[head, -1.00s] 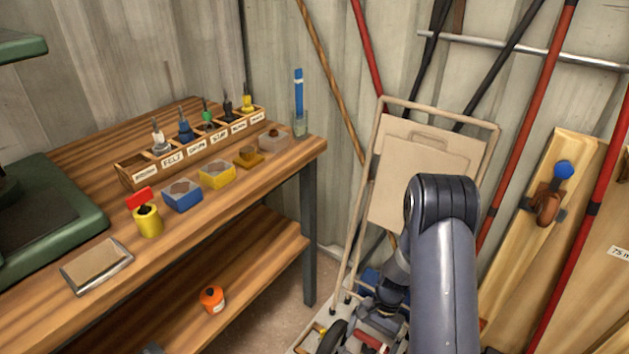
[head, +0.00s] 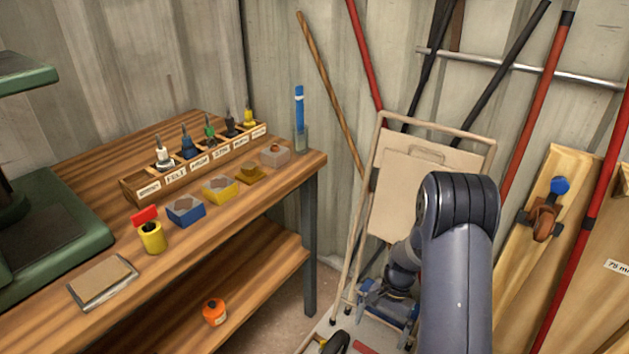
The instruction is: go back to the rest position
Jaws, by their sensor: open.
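My arm (head: 458,270) rises from the bottom edge right of the middle and bends at a dark elbow. Its forearm folds down and away behind the upper link. My gripper (head: 388,302) is low in the middle, small and partly hidden by the arm. It is open, and I see nothing held in it. It is well to the right of the workbench (head: 250,215), apart from it.
An orange pot (head: 214,311) stands on the lower shelf. A framed board (head: 400,185), poles and planks (head: 555,230) stand behind the arm.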

